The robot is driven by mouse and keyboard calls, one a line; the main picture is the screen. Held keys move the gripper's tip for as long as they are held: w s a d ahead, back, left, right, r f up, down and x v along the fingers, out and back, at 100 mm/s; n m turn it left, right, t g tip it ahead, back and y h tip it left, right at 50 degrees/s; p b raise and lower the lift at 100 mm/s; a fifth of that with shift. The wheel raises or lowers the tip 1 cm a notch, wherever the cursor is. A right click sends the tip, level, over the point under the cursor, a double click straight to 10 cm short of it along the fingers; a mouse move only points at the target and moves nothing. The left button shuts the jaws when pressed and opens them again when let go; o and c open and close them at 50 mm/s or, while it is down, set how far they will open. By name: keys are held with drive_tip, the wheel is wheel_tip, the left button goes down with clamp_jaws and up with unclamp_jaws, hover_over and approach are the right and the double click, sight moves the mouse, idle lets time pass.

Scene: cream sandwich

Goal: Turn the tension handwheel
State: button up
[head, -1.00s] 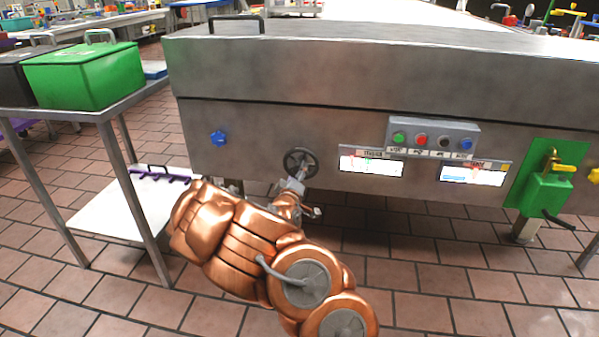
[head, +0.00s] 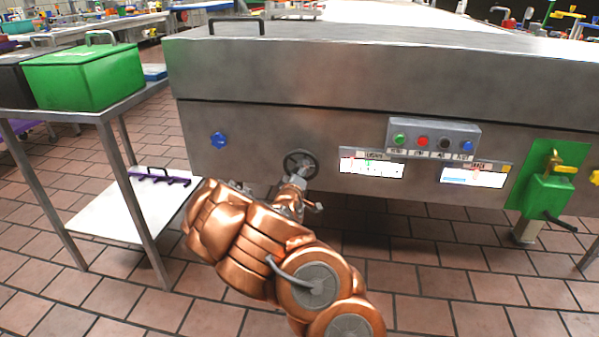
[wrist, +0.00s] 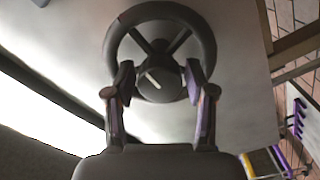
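The tension handwheel (head: 300,164) is a dark round wheel with spokes on the front of the steel machine, left of the screens. In the wrist view the handwheel (wrist: 160,45) fills the top middle, with its hub and a light mark between the fingers. My gripper (head: 294,181) is at the lower part of the wheel in the head view. In the wrist view my gripper (wrist: 159,84) has its two fingertips apart, one on each side of the hub. I cannot tell whether the fingertips touch the hub.
The steel machine (head: 340,80) has a button box (head: 433,138) and two screens right of the wheel. A blue knob (head: 218,140) sits to its left. A side table (head: 100,112) with a green bin (head: 85,78) stands at left. A green valve unit (head: 548,185) is at right.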

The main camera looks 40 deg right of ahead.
drive_tip(key=shift+r, duration=0.1)
drive_tip(key=c, duration=0.8)
drive_tip(key=shift+o, duration=0.2)
drive_tip(key=shift+m, duration=0.4)
